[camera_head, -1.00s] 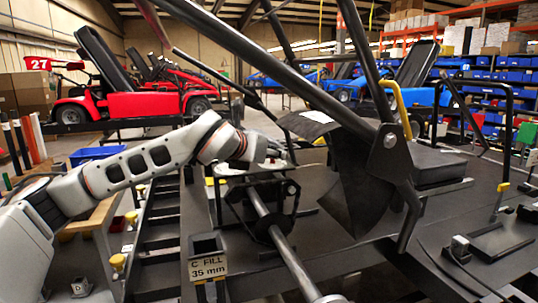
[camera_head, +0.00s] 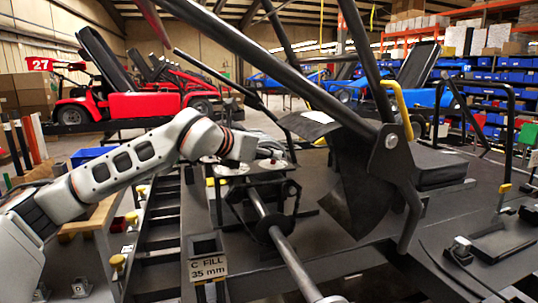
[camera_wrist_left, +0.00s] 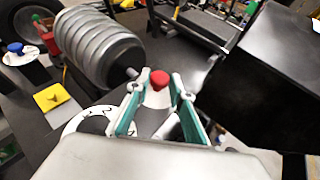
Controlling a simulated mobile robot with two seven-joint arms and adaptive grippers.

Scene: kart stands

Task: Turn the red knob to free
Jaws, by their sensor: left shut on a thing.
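The red knob (camera_wrist_left: 159,79) shows in the left wrist view between the tips of my left gripper (camera_wrist_left: 158,88). The gripper's two teal-padded fingers stand on either side of it, and the gripper is shut on it. A white dial plate with black marks (camera_wrist_left: 75,122) lies beside and partly under the gripper; its lettering is not readable. In the head view my left gripper (camera_head: 268,163) is at the white plate on top of the black stand, and the knob is hidden there. My right gripper is in neither view.
A ribbed grey cylinder (camera_wrist_left: 100,45) and a yellow square (camera_wrist_left: 51,97) sit left of the knob in the wrist view. A black box (camera_wrist_left: 265,80) stands at right. In the head view a steel shaft (camera_head: 285,250) runs below the gripper, and black bars cross above.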

